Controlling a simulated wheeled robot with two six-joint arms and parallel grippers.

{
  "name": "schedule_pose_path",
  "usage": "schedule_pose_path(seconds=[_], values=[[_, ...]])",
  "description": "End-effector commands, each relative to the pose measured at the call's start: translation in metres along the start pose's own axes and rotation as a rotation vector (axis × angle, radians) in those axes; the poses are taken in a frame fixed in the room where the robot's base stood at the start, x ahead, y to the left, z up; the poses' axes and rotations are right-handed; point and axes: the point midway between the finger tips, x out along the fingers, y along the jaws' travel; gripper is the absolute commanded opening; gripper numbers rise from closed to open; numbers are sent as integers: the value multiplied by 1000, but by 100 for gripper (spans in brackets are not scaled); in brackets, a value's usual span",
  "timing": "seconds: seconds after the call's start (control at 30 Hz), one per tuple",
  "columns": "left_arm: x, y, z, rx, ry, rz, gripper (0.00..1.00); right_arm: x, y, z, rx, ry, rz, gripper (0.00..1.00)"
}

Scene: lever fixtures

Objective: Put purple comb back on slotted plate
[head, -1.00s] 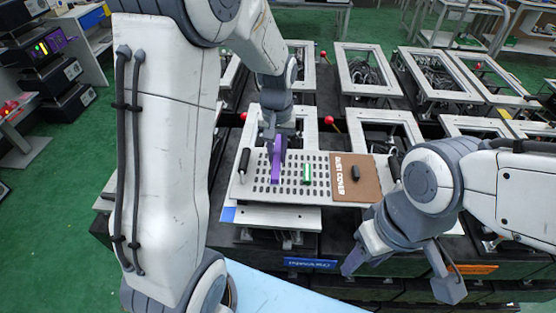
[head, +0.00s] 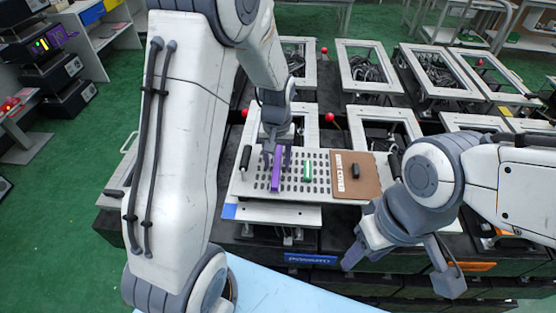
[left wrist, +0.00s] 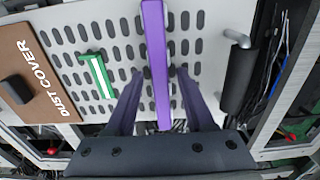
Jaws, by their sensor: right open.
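The purple comb (head: 277,181) is on the left part of the slotted plate (head: 258,183), its long side running front to back; whether its teeth sit in the slots is hidden. In the left wrist view the comb (left wrist: 156,60) runs between the two fingers of my left gripper (left wrist: 160,100), with a gap on each side. My left gripper (head: 278,158) is open over the far end of the comb. My right gripper (head: 400,262) is open and empty in front of the plate's right end.
A green piece (head: 307,171) lies on the plate to the right of the comb. A brown dust cover (head: 345,182) with a dark knob is at the plate's right end. A black handle (head: 245,158) stands at the left edge. Several metal frames (head: 367,68) stand behind.

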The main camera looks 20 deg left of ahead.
Motion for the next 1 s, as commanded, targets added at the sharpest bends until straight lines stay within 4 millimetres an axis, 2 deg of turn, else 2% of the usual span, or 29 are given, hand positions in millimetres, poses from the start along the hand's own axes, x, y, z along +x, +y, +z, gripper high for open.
schedule_pose_path(seconds=[0.27, 0.37, 0.7, 0.83, 1.0], values=[[-8, 0, -1, 0, 4, 1, 54, 0, 0, 0, 0, 0, 0, 50], [-24, 0, -2, 0, 7, 2, 54, 2, 0, 0, 0, 0, 0, 50], [-95, 0, -1, 0, 6, 2, 54, 7, 0, 0, 0, 0, 0, 50], [-112, 0, -1, 0, 4, 1, 54, 8, 1, 0, 0, 0, 0, 50], [-121, 0, 0, 0, 1, 0, 54, 8, 1, 0, 0, 0, 0, 50]])
